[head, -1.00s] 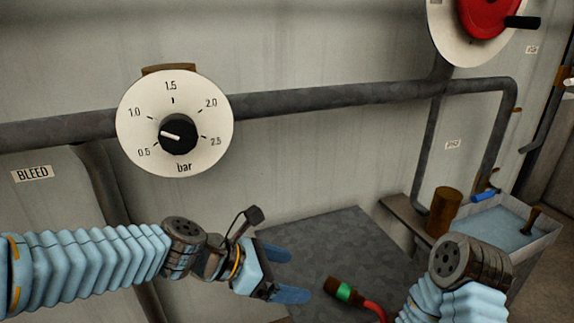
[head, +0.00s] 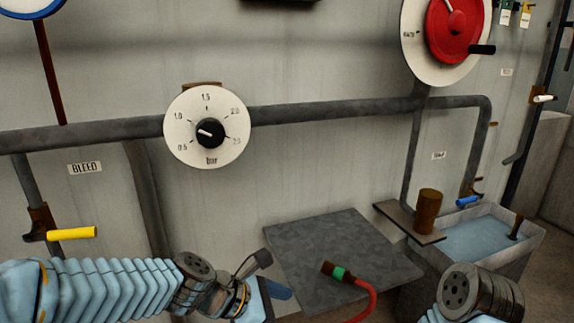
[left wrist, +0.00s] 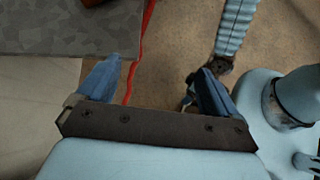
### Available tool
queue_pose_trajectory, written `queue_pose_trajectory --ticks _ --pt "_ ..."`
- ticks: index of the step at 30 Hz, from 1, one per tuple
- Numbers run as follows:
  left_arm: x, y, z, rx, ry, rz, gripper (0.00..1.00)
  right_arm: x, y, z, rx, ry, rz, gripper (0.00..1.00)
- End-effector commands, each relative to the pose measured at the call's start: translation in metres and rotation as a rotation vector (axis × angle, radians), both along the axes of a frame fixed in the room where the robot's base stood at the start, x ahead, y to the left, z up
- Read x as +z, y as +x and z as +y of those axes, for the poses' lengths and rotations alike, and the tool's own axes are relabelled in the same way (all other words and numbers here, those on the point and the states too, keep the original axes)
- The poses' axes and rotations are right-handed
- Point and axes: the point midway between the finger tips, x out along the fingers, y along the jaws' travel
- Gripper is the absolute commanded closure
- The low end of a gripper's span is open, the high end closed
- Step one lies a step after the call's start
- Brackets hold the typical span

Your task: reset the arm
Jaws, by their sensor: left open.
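My left gripper (left wrist: 155,82) is open, with its two blue fingers apart and nothing between them. In the head view, the left arm comes in low from the left, and its gripper is at the bottom edge, partly cut off, in front of the grey table's near-left side. My right arm's wrist is at the lower right of the head view, and its gripper is outside that view. In the left wrist view, a bellowed arm and dark wrist parts show beyond one finger, which hides much of them.
A grey table (head: 310,245) bears a green-banded nozzle (head: 340,272) on a red hose. A bar dial (head: 180,140), yellow handle (head: 72,234) and red wheel (head: 450,40) are on the wall. A brown cup (head: 428,211) stands on a shelf beside a water basin (head: 540,236).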

Motion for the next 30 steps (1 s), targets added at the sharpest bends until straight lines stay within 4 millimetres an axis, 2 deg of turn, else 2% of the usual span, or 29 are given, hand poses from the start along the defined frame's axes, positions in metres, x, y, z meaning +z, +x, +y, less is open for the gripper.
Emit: queue_pose_trajectory --ticks 5,8,11,14,16,19,21,24,27,30 --pt "-0.037 0.005 0.011 -0.042 0.102 -0.042 0.07 0.0 -0.001 0.0 0.0 0.0 0.001 0.4" --pt "-0.067 0.008 0.021 -0.088 0.186 -0.078 0.07 0.0 -0.001 0.0 0.0 0.0 0.001 0.4" --pt "-0.103 0.009 0.034 -0.158 0.286 -0.122 0.07 0.0 -0.001 0.0 0.0 0.0 0.001 0.4" --pt "-0.147 0.006 0.051 -0.263 0.399 -0.172 0.07 0.0 -0.001 0.0 0.0 0.0 0.001 0.4" --pt "-0.184 0.0 0.066 -0.371 0.487 -0.218 0.07 0.0 -0.001 0.0 0.0 0.0 0.001 0.4" --pt "-0.249 -0.021 0.091 -0.611 0.612 -0.306 0.07 0.0 -0.001 0.0 0.0 0.0 0.001 0.4" --pt "-0.295 -0.044 0.105 -0.825 0.667 -0.395 0.07 0.0 -0.001 0.0 0.0 0.0 0.001 0.4" --pt "-0.343 -0.079 0.112 -1.103 0.675 -0.55 0.07 0.001 -0.001 0.0 0.0 0.0 0.001 0.4" --pt "-0.367 -0.105 0.109 -1.274 0.647 -0.684 0.07 0.001 -0.001 0.0 0.0 0.0 0.001 0.4" --pt "-0.377 -0.116 0.105 -1.352 0.628 -0.767 0.07 0.001 -0.001 0.0 0.0 0.0 0.001 0.4"
